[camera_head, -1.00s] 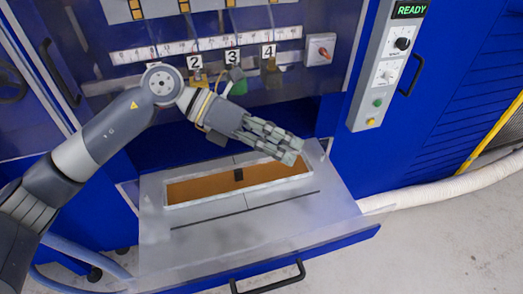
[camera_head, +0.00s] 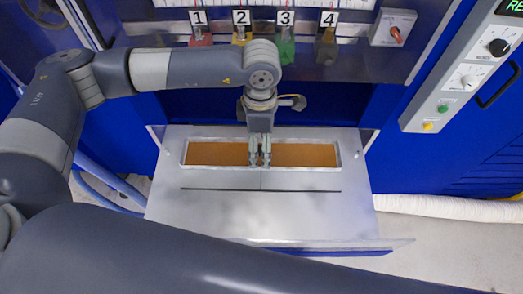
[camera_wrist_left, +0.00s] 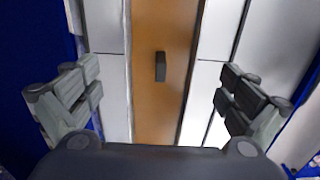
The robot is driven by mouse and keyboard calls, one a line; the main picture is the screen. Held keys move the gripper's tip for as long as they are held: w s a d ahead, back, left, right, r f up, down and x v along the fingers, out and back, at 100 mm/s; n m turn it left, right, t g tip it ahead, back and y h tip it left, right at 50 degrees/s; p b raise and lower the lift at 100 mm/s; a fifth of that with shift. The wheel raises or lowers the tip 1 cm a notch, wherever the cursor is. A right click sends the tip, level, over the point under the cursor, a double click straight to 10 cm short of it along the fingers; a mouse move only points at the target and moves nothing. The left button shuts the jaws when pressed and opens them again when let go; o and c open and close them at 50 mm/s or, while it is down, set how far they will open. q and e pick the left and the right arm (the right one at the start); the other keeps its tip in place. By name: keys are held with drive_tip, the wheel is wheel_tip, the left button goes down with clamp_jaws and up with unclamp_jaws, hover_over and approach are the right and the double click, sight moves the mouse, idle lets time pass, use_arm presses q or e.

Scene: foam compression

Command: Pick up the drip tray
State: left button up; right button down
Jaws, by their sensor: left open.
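The drip tray (camera_head: 305,155) is a long, shallow tray with a light rim and brown liquid or a brown floor. It sits in a grey shelf (camera_head: 215,215) under the machine. My left gripper (camera_head: 260,160) points down over the tray's middle in the head view and hides its black handle. In the left wrist view the gripper (camera_wrist_left: 160,84) is open, with its fingers on either side of the tray (camera_wrist_left: 160,115). The small black handle (camera_wrist_left: 160,66) stands between them, a little ahead and apart from both. My right gripper is not in view.
Numbered valves, including the green one (camera_head: 285,50), hang above the shelf. A control panel (camera_head: 465,75) is at right. A clear guard edge (camera_head: 345,246) runs along the shelf's front. A white hose (camera_head: 450,208) lies on the floor at right.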

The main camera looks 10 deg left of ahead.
sight(261, 147)
use_arm(q)
wheel_tip(261, 147, down, 3)
drive_tip(key=shift+f+p, duration=0.15)
drive_tip(key=shift+p, duration=0.7)
drive_tip(key=shift+f, duration=0.45)
drive_tip(key=shift+c, duration=0.5)
drive_tip(key=c, duration=1.2)
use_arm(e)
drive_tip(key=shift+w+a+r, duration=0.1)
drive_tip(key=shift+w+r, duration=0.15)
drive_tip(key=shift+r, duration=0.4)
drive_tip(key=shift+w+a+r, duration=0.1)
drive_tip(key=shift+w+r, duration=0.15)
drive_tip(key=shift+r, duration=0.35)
